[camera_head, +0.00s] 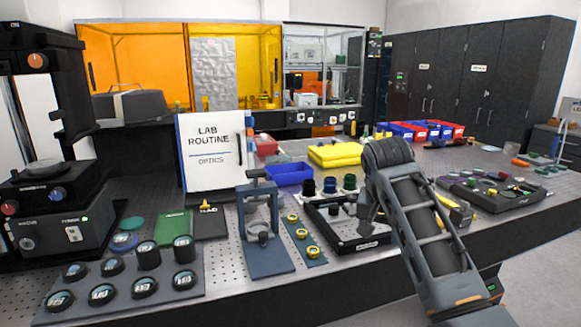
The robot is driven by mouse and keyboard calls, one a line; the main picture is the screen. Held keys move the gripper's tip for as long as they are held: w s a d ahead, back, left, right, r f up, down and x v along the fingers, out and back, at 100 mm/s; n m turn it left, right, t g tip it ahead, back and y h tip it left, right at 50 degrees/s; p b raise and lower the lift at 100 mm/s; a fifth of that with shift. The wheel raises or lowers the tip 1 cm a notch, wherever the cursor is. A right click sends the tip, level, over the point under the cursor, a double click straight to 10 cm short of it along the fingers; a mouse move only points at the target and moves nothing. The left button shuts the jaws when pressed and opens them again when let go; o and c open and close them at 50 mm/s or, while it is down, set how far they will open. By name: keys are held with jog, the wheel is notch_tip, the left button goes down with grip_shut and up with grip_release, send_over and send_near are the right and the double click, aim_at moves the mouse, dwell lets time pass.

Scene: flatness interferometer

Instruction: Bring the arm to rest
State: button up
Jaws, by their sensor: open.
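My arm rises from the lower right edge over the front of the bench and bends at a thick dark joint. My gripper (369,214) hangs below that joint, partly hidden behind the arm, near the right side of a black-framed tray (345,245). Its jaws are open, and I see nothing held between them. Whether the fingertips touch the tray, I cannot tell.
A black instrument with knobs (55,225) stands at the left. A plate of round optics (125,290), a blue press-like stand (262,225) and a "LAB ROUTINE" sign (210,160) stand left of my arm. Blue and yellow bins lie behind; a dark parts tray (487,192) lies right.

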jog(key=s+a+f+n+t+y, duration=0.1)
jog(key=s+f, duration=0.3)
jog(key=f, duration=0.4)
jog(key=s+a+f+t+y, duration=0.1)
jog(key=s+a+f, duration=0.1)
jog(key=s+f, duration=0.45)
jog(key=s+f+n+t, duration=0.2)
jog(key=s+f+t, duration=0.1)
jog(key=s+f, duration=1)
jog(key=s+d+r+t, duration=0.1)
jog(key=s+r, duration=0.2)
jog(key=s, duration=0.7)
jog(key=s+d+r+t, duration=0.1)
jog(key=s+r, duration=0.2)
jog(key=s, duration=0.7)
jog(key=s+d+r+n+t, duration=0.2)
jog(key=s+r+t, duration=0.1)
jog(key=s+r, duration=1.2)
jog(key=shift+s+d+r+t, duration=0.3)
jog(key=shift+d+r, duration=0.1)
jog(key=shift+r, duration=0.3)
